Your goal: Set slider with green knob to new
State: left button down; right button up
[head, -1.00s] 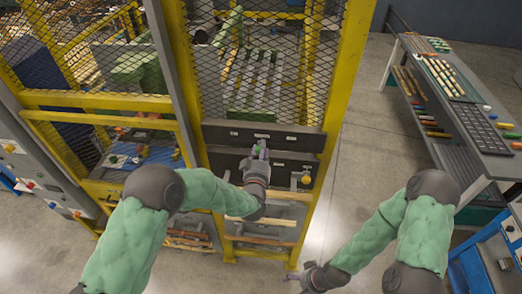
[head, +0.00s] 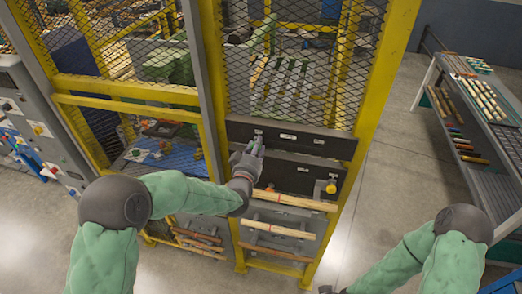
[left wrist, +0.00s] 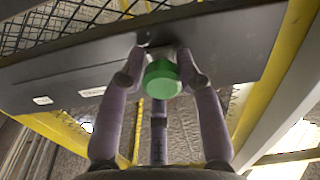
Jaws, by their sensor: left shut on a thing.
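The slider's green knob (left wrist: 162,79) shows in the left wrist view between my left gripper's fingers, in front of a dark panel. My left gripper (left wrist: 163,75) is shut on it. In the head view my left gripper (head: 256,146) is at the left part of the dark panel (head: 338,149), just below the leftmost white label (head: 258,131); its fingers hide the knob there. The labels are too small to read. My right gripper (head: 326,289) barely shows at the bottom edge, away from the panel, and its jaws cannot be made out.
A yellow knob (head: 331,188) is on the lower panel at right. Wooden rods (head: 295,201) lie below it. Yellow posts (head: 365,140) and wire mesh (head: 290,60) frame the station. A table (head: 492,150) with wood pieces stands at far right, with open floor between.

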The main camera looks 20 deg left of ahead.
pick_arm(q)
jog(key=shift+w+a+r, duration=0.1)
jog(key=shift+a+r, duration=0.15)
jog(key=shift+a, duration=0.05)
jog(key=c, duration=0.9)
grip_release()
jog(key=shift+c, duration=0.2)
jog(key=shift+o, duration=0.2)
jog(key=shift+a+f, duration=0.15)
jog(key=shift+a, duration=0.1)
jog(key=shift+d, duration=0.15)
jog(key=shift+s+d, duration=0.1)
jog(key=shift+s, duration=0.25)
jog(key=s, duration=1.1)
jog(key=shift+s, duration=0.2)
jog(key=shift+f, duration=0.1)
